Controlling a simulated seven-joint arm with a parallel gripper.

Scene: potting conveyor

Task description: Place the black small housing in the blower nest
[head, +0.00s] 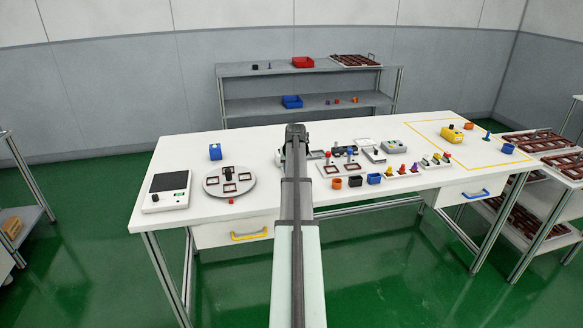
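A small black housing (355,181) stands near the table's front edge, between an orange housing (336,183) and a blue housing (374,178). I cannot tell for sure which fixture is the blower nest; a white plate with brown-red square frames (332,169) lies just behind these housings. My arm reaches over the table from the front, and my gripper (295,132) is at its far end, above the middle of the table. The fingers are hidden behind my arm, so their opening and anything between them do not show.
A round grey turntable (212,189) with square frames and a scale (166,191) stand at the left. A yellow-outlined area (480,148) holds a few items.

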